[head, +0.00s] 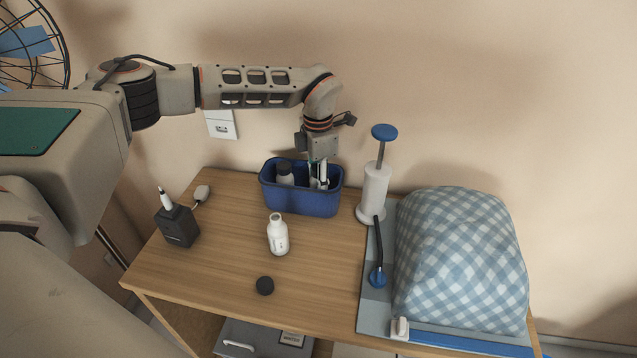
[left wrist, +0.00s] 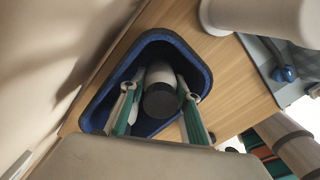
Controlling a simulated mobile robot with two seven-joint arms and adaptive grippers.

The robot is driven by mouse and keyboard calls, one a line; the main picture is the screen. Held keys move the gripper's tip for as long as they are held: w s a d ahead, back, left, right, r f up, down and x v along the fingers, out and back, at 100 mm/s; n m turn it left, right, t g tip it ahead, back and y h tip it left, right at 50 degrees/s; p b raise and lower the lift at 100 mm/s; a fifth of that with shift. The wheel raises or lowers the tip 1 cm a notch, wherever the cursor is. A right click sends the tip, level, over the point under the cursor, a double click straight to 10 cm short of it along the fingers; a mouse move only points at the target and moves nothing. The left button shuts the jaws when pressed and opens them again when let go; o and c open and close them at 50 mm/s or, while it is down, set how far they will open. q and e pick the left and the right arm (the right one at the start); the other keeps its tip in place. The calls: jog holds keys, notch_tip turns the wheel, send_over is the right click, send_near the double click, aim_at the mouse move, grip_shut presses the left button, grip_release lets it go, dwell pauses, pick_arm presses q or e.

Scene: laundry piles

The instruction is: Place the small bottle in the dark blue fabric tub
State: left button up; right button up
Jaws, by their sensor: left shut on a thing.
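The dark blue fabric tub (head: 305,203) stands at the back of the wooden table, against the wall. My left gripper (head: 319,183) points down into its right part. In the left wrist view its fingers (left wrist: 160,112) are on both sides of the small bottle (left wrist: 159,72), white with a dark cap, and shut on it. The bottle is inside the tub's rim (left wrist: 205,68); whether it touches the floor is hidden. In the head view the fingers mostly hide it. Another dark-capped bottle (head: 285,174) stands in the tub's left part. My right gripper is not in view.
An open white bottle (head: 278,238) stands before the tub, with a loose dark cap (head: 265,285) nearer the front. A dark box (head: 178,226) holds a pen-like tool at left. A white pump-like stand (head: 374,190) and a checked cushion (head: 458,260) occupy the right.

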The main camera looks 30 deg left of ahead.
pick_arm(q)
jog(key=shift+w+f, duration=0.25)
jog(key=shift+f, duration=0.05)
jog(key=shift+f, duration=0.1)
jog(key=o, duration=0.9)
jog(key=shift+c, duration=0.2)
notch_tip(320, 180, up, 12)
jog(key=shift+r, duration=0.15)
